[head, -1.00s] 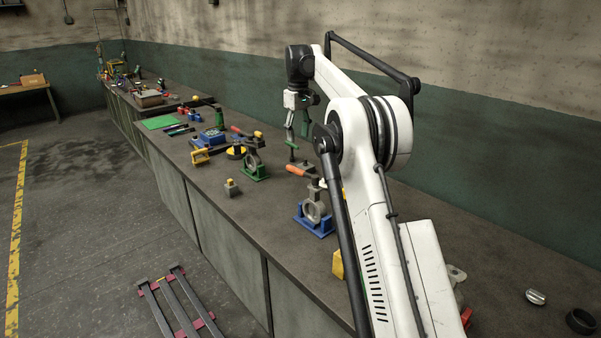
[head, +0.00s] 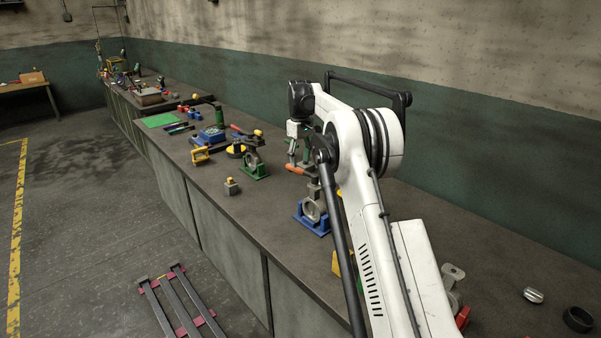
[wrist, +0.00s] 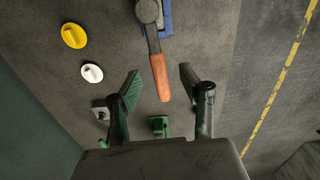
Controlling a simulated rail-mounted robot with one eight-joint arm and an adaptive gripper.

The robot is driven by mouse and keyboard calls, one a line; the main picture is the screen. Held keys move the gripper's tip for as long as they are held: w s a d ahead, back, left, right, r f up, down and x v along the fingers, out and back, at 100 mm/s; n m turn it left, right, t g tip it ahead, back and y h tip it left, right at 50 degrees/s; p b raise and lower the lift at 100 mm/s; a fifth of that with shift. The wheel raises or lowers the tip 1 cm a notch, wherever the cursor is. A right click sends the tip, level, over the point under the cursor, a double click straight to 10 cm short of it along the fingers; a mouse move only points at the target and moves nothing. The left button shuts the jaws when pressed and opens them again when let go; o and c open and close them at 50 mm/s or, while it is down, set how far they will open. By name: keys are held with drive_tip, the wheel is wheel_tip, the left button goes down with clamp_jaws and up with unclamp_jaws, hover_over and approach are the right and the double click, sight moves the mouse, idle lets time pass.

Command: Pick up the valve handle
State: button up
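The valve handle is a lever with an orange grip (head: 296,169). It also shows in the wrist view (wrist: 160,80), running down from a grey metal head (wrist: 148,12) over a blue base (wrist: 167,18). In the head view the blue-based valve casting (head: 312,212) stands upright on the bench. My gripper (wrist: 159,84) is open, with the orange grip's end between its two spread fingers in the picture. I see no contact. In the head view the gripper (head: 299,156) is just above the orange grip, partly hidden by my arm.
A green-based valve (head: 254,166) stands to the left. The wrist view shows a yellow disc (wrist: 74,35) and a white disc (wrist: 92,72). A dark ring (head: 578,319) lies at far right.

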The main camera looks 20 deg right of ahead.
sight(300, 169)
drive_tip(key=shift+w+d+f+p, duration=0.1)
drive_tip(key=shift+f+p, duration=0.4)
drive_tip(key=shift+f, duration=2.05)
clamp_jaws()
